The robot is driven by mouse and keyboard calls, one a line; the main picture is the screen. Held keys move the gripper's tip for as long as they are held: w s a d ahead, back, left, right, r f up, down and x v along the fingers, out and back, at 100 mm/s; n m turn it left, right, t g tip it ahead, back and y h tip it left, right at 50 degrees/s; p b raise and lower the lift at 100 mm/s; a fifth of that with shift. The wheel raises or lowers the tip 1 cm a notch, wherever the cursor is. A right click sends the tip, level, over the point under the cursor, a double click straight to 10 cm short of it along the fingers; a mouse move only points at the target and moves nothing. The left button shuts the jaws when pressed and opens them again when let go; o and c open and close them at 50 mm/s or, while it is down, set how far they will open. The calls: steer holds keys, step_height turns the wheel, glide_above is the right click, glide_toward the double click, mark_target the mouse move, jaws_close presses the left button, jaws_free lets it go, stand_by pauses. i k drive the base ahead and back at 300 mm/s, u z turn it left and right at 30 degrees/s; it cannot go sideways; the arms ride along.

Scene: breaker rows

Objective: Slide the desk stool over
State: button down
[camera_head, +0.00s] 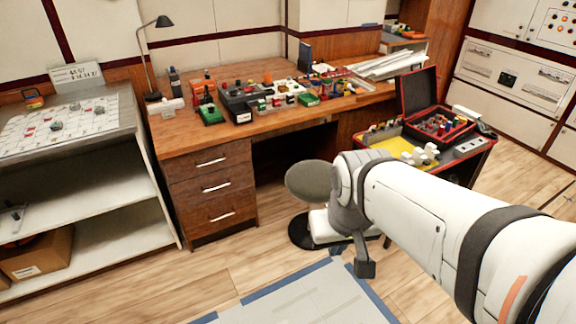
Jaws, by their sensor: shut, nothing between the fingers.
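The desk stool (311,181) stands on the wood floor in front of the desk's knee space. It has a round grey-green seat, and a dark round base shows below it. My arm hides the stool's right side and most of its post. My gripper (352,262) points down at the end of my white arm, just right of and in front of the stool base in the picture. It is shut and empty. I cannot tell whether any part of my arm touches the stool.
The wooden desk (180,138) with drawers stands behind the stool, crowded with small parts. A side table (470,165) with an open case is to the right. A white shelf unit (90,170) is at left. A blue-edged floor mat (300,295) lies in front.

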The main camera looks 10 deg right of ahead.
mark_target(308, 181)
steer(key=i, duration=0.85)
